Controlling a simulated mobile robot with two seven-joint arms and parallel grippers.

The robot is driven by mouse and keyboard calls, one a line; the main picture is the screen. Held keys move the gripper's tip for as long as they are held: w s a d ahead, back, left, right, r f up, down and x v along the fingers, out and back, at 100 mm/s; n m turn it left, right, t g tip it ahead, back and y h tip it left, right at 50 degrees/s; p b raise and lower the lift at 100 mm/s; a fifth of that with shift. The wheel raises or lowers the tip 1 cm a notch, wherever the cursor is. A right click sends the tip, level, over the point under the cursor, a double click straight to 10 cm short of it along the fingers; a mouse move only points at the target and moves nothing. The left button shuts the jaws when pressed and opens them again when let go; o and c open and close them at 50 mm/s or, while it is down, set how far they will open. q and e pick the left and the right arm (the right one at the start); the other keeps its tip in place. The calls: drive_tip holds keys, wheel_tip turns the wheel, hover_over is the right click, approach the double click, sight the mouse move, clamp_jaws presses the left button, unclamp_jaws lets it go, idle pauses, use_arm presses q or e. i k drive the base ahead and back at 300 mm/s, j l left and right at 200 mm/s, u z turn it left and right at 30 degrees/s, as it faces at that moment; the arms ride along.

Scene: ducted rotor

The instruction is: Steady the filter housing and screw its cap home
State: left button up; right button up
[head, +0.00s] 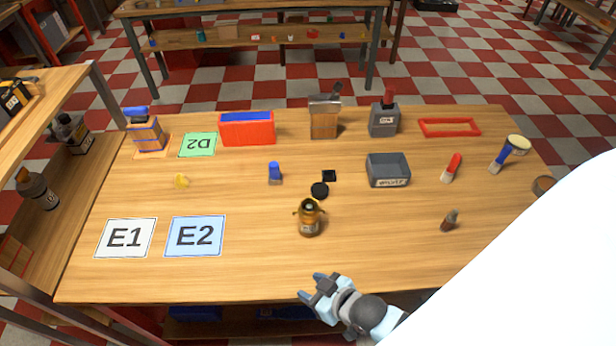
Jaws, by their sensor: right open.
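What looks like the filter housing (309,222), a small amber-brown vessel with a dark opening on top and small side lugs, stands upright near the middle of the table. A round black disc (320,190), which looks like the cap, lies flat just behind it, apart from it. My right gripper (311,287) is open and empty at the table's front edge, in front of the housing and not touching it. My left gripper is out of view.
A black square piece (329,176) lies behind the disc. A grey bin (388,170) stands to the right, a blue item (275,173) to the left. Cards E1 (125,238) and E2 (195,236) lie front left. A brown bottle (450,220) stands right. Table around the housing is clear.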

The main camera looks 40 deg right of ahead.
sight(309, 222)
drive_tip(key=z, duration=1.05)
